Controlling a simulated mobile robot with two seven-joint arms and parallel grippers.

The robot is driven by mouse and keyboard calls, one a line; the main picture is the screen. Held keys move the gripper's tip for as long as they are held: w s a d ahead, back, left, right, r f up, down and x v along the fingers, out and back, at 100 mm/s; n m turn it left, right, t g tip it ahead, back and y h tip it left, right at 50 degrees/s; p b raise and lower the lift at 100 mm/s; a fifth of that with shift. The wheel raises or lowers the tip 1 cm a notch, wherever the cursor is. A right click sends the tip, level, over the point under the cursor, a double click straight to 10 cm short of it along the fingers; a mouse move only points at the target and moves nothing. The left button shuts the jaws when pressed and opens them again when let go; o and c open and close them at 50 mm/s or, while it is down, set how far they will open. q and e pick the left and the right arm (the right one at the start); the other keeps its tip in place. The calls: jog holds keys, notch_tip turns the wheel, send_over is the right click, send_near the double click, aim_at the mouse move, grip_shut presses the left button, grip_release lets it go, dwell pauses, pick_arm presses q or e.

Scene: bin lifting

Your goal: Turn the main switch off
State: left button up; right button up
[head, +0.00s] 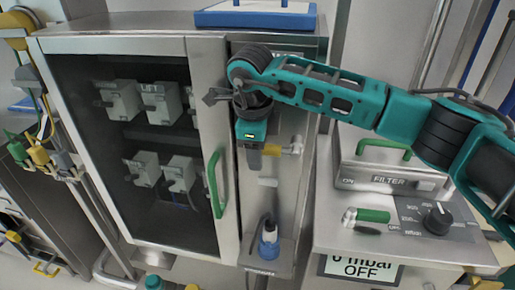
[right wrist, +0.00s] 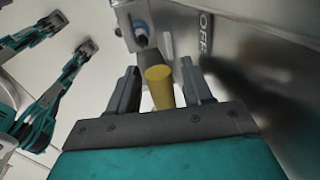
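The main switch shows as a yellow handle (head: 271,150) on the narrow steel panel right of the glass door, with a grey round part on its right. My right gripper (head: 256,160) reaches down in front of this panel, at the left of the yellow handle. In the right wrist view the yellow handle (right wrist: 159,85) stands between the two fingers of my right gripper (right wrist: 158,75), with gaps on both sides, so the gripper is open. "OFF" lettering (right wrist: 205,35) shows on the panel there.
A cabinet with a dark glass door (head: 150,225) and green door handle (head: 215,184) stands at left. A blue plug (head: 268,240) sits below the switch. At right are a filter unit (head: 385,180) and a black dial (head: 437,220). A blue-edged tray (head: 255,14) lies on top.

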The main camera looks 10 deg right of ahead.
jog(key=shift+r, duration=0.15)
notch_tip(320, 180, up, 12)
jog(key=s+a, duration=0.1)
jog(key=s, duration=0.1)
jog(key=shift+s+r+b, duration=0.2)
jog(key=shift+r+b, duration=0.05)
jog(key=shift+b, duration=0.15)
